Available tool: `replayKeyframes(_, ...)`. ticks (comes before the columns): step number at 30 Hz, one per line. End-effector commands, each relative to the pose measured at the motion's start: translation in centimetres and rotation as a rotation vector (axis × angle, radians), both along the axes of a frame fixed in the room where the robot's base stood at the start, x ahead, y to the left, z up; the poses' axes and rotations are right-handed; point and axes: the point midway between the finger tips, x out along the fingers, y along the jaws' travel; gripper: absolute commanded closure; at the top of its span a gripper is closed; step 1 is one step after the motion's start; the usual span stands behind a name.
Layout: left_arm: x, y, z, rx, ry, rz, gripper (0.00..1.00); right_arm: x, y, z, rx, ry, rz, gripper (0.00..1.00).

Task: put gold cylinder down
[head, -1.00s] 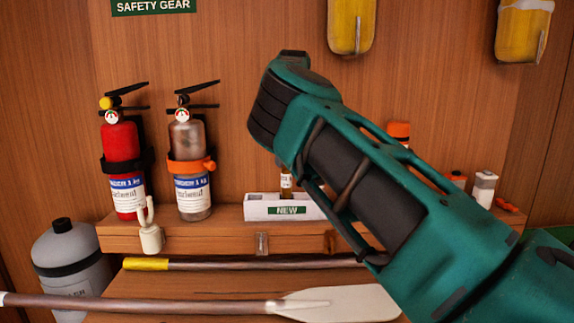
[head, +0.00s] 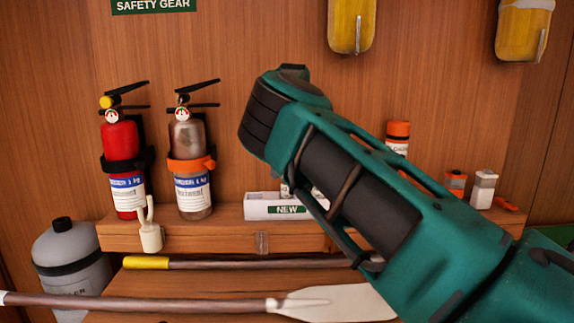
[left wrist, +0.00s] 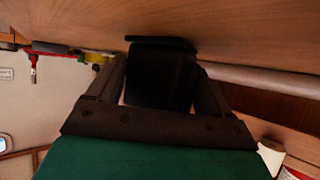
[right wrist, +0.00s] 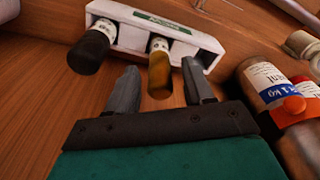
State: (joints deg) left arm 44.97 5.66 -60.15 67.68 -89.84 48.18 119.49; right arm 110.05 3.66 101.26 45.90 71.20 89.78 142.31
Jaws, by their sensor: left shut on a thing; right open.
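The gold cylinder (right wrist: 159,72) stands in a slot of the white NEW holder (right wrist: 188,37) in the right wrist view. My right gripper (right wrist: 160,66) is open, its fingers on either side of the gold cylinder in the picture, with gaps showing. In the head view the holder (head: 262,207) sits on the wooden shelf; my right arm hides the gripper and nearly all of the cylinder. My left gripper (left wrist: 160,82) is shut on a black blocky thing (left wrist: 160,65) in the left wrist view, close to a wooden surface.
An orange-capped bottle (head: 398,130) and a small white bottle (head: 483,187) stand right. Paddles lie below the shelf.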

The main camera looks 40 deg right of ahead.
Motion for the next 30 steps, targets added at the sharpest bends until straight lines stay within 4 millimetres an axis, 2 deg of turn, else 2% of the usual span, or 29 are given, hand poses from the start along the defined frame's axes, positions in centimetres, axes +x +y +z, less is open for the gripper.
replayKeyframes(5,0.0,0.0,0.0,-0.001,0.0,0.0,0.44,0.0,0.0,0.4,0.0,-0.002,0.0,0.48)
replayKeyframes(8,0.0,0.0,0.0,-0.001,0.0,0.0,0.44,-0.1,0.0,1.5,0.0,-0.002,0.001,0.48)
replayKeyframes(19,0.0,0.0,0.0,-0.001,0.0,0.0,0.44,-1.1,0.1,9.6,-0.003,-0.003,0.001,0.48)
replayKeyframes(24,0.0,0.0,0.0,-0.001,0.0,0.0,0.44,-1.2,0.2,11.2,0.001,-0.002,0.0,0.48)
replayKeyframes(30,0.0,0.0,0.0,-0.001,0.0,0.0,0.44,-1.4,0.2,12.1,0.001,0.0,-0.001,0.48)
